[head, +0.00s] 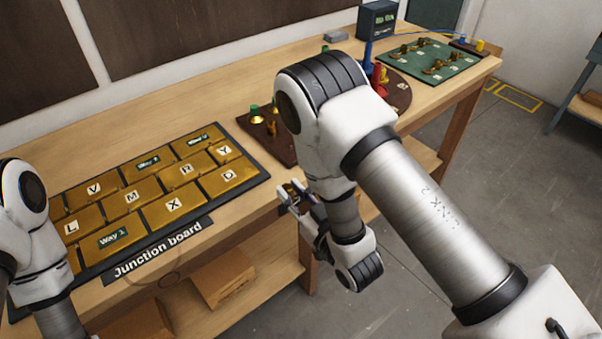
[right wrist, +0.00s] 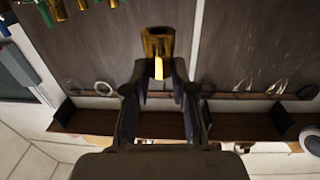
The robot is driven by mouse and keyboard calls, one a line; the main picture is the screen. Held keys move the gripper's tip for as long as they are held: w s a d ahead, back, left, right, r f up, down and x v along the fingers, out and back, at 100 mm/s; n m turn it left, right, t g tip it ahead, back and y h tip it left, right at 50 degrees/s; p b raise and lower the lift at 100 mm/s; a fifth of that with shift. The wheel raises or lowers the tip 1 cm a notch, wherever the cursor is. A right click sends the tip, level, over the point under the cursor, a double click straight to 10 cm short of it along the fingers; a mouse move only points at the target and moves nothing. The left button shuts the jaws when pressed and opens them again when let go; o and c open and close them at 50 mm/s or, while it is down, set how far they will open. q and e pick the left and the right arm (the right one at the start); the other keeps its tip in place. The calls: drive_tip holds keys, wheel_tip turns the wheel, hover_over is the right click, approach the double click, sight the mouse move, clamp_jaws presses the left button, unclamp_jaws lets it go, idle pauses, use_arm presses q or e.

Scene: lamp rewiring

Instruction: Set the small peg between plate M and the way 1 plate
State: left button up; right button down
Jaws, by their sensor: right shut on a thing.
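The junction board (head: 190,224) lies on the bench at the left, bearing brass plates. Plate M (head: 123,204) is in its middle row, and the way 1 plate (head: 122,243) is in front of it, with a seam between them. My right gripper (head: 290,194) is off the bench's front edge, right of the board. In the right wrist view it is shut on a small brass peg (right wrist: 157,43) held at the fingertips. The peg is apart from the board and mostly hidden in the head view. My left arm shows at the left edge; its gripper is out of view.
A dark wooden rack (head: 253,127) with green-topped and brass pegs stands right of the board, partly behind my right arm. Farther right are a round base with red pegs (head: 378,75), a green board (head: 440,62) and a dark box (head: 377,20).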

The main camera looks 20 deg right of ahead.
drive_tip(key=s+a+r+n+g+y, duration=0.3)
drive_tip(key=s+a+n+g+y, duration=0.15)
drive_tip(key=a+y, duration=0.3)
drive_tip(key=w+f+n+g+y, duration=0.1)
drive_tip(key=n+g, duration=0.2)
drive_tip(key=g, duration=0.1)
drive_tip(key=a+f+n+g+y, duration=0.1)
drive_tip(key=f+n+g+y, duration=0.1)
drive_tip(key=n+g, duration=0.1)
drive_tip(key=w+f+n+g+y, duration=0.1)
drive_tip(key=f+n+g+y, duration=0.1)
drive_tip(key=n+g, duration=0.1)
drive_tip(key=shift+w+a+n+g+y, duration=0.25)
drive_tip(key=shift+w+a+g, duration=0.1)
drive_tip(key=shift+g, duration=0.5)
